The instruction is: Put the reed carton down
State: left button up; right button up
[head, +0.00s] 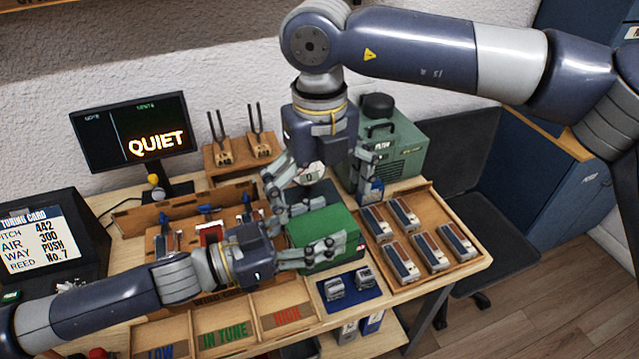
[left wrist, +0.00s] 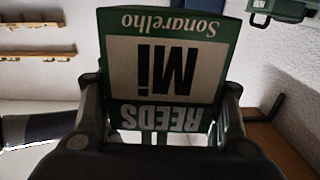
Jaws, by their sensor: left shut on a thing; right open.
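The reed carton (head: 322,222) is a green box between the tray of parts and the sorting bins. My left gripper (head: 308,238) is shut on it, with a finger along its near side. In the left wrist view the carton (left wrist: 165,70) fills the middle between the two fingers, its label "REEDS Mi Sonarelho" upside down. I cannot tell whether its underside touches the bench. My right gripper (head: 325,188) is open just above and behind the carton, its fingers spread and pointing down.
A wooden tray (head: 470,272) with several reed blocks lies to the right. A blue mat (head: 338,303) with two metal pieces is in front. A green machine (head: 400,150) and the "QUIET" monitor (head: 130,130) stand behind.

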aim_at(321, 235)
notch_tip(321, 235, down, 10)
jog(key=shift+f, duration=0.1)
dwell(0.4)
jog(key=c, duration=1)
pick_arm(q)
jog(key=o, duration=1.4)
pick_arm(e)
jog(key=shift+c, duration=0.2)
